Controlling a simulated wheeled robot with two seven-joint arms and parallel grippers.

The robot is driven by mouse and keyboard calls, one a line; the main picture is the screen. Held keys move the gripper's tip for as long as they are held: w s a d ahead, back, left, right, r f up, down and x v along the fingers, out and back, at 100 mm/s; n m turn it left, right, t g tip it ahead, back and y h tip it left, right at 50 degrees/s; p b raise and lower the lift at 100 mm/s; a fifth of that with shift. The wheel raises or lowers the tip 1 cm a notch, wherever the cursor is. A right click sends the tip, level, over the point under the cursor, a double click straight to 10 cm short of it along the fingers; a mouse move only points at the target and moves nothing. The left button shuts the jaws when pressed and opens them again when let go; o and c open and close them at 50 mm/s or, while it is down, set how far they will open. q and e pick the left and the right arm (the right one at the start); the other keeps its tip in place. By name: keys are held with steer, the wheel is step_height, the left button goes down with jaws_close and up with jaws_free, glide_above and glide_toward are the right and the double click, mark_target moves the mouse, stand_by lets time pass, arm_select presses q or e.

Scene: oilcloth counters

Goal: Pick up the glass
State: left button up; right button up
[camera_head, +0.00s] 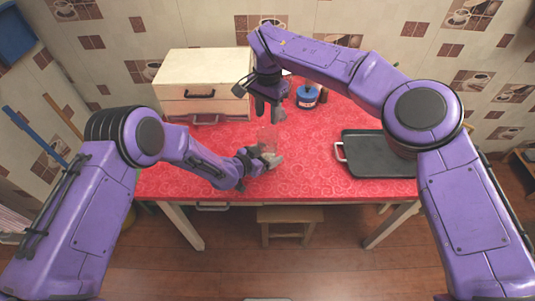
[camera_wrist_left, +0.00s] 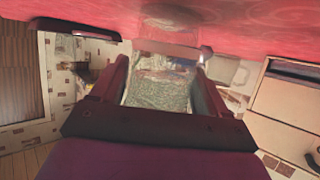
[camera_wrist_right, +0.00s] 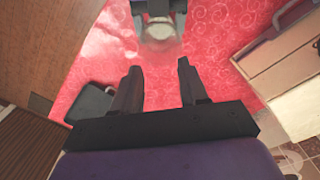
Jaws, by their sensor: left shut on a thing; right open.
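The clear, see-through glass (camera_head: 267,136) is over the red oilcloth near the middle of the table. My left gripper (camera_head: 270,158) is shut on it from the front. In the left wrist view the glass (camera_wrist_left: 160,88) fills the space between the two fingers. I cannot tell whether its base touches the cloth. My right gripper (camera_head: 268,112) is open and empty, above and behind the glass in the head view. In the right wrist view its fingers (camera_wrist_right: 158,80) are apart with only red cloth between them, and my left gripper (camera_wrist_right: 158,12) shows beyond them.
A cream drawer cabinet (camera_head: 205,70) stands at the back left. A blue tin (camera_head: 307,97) is at the back, beside a small dark jar (camera_head: 323,95). A black tray (camera_head: 380,165) lies at the right. The red cloth (camera_head: 310,150) between glass and tray is clear.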

mark_target(274, 140)
steer(key=o, duration=1)
steer(key=s+f, duration=0.1)
steer(key=s+a+f, duration=0.1)
steer(key=f, duration=0.1)
steer(key=shift+a+f+n, duration=0.1)
steer(key=shift+a+n, duration=0.05)
steer(key=shift+n, duration=0.25)
steer(key=shift+c, duration=0.2)
steer(key=t+h, duration=0.1)
steer(key=f+m+t+h, duration=0.1)
steer(key=t+h, duration=0.1)
steer(key=a+f+t+h, duration=0.1)
steer(key=shift+s+m, duration=0.2)
steer(key=shift+m, duration=0.1)
steer(key=shift+m+t+h, duration=0.3)
steer(key=shift+m, duration=0.1)
steer(key=x, duration=0.7)
steer(key=shift+w+d+f, duration=0.15)
steer(key=shift+w+f, duration=0.05)
